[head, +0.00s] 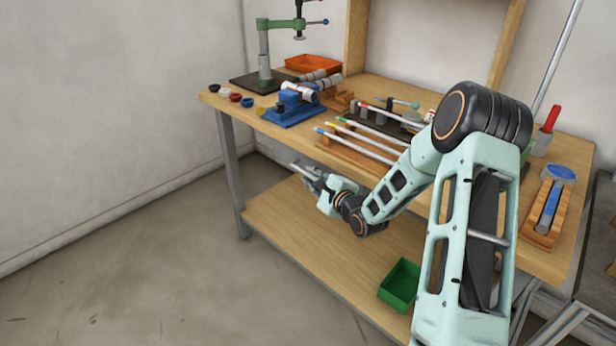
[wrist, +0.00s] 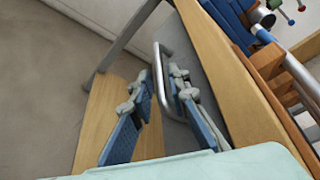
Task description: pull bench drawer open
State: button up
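The bench drawer shows in the wrist view as a grey front (wrist: 205,65) under the wooden bench top. It looks about flush with the bench edge, though its sides are hidden. A silver bar handle (wrist: 158,75) stands out from it. My gripper (wrist: 160,72) is open, with one blue-padded finger on each side of the handle bar. I cannot tell whether either finger touches the bar. In the head view my gripper (head: 310,174) is below the front edge of the bench top, and the drawer front is mostly hidden.
The bench top (head: 240,112) overhangs my gripper, with a blue vise (head: 292,108) and several rods in a wooden rack (head: 350,152) near its front edge. A lower shelf (head: 290,225) lies beneath, holding a green bin (head: 400,284). The floor at left is clear.

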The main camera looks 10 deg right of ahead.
jog(key=shift+x, duration=1.15)
grip_shut()
